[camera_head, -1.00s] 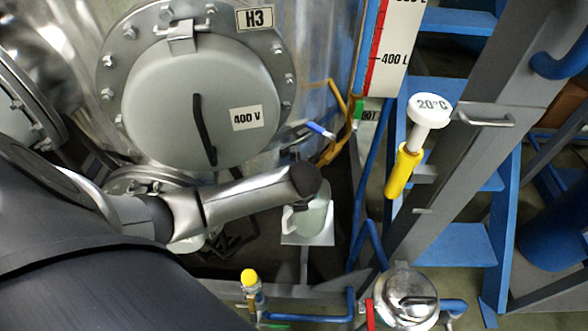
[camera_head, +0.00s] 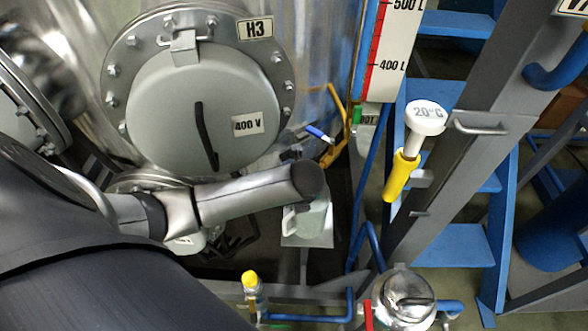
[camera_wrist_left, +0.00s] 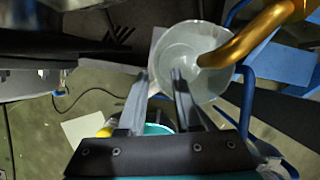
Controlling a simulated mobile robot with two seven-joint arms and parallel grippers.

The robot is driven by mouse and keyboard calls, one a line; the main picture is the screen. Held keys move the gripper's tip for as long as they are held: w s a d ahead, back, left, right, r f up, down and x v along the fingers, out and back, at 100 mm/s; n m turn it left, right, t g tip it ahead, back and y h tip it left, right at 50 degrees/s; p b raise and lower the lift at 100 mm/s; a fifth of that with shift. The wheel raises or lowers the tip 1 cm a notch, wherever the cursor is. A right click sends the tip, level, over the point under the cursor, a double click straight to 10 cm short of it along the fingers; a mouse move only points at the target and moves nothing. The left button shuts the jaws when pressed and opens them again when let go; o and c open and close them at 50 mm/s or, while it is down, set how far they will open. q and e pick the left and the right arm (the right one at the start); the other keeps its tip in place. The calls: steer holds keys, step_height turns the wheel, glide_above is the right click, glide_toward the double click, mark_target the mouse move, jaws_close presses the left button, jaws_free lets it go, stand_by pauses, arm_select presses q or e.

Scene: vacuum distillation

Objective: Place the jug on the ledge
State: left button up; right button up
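The jug (camera_head: 314,220) is a pale, translucent vessel with a white handle on its left side. In the head view it is upright over the ledge (camera_head: 321,241), a small light grey plate, and seems to stand on it. My left arm's end covers its top. In the left wrist view I look into the open mouth of the jug (camera_wrist_left: 170,45). My left gripper (camera_wrist_left: 161,76) has its two fingers apart, with the tips at the jug's near rim. I see nothing clamped between them, and the handle is hidden there. My right gripper is out of view.
A round steel hatch (camera_head: 190,110) is behind my left arm. A golden pipe (camera_wrist_left: 262,28) passes over the jug's mouth in the wrist view. A yellow-handled gauge (camera_head: 402,175), blue stairs (camera_head: 460,245) and a steel pot (camera_head: 405,300) are to the right. Blue pipes run below the ledge.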

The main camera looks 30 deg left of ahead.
arm_select(q)
steer(key=p+v, duration=0.2)
steer(key=v, duration=0.6)
steer(key=shift+s+r, duration=0.1)
stand_by(0.9)
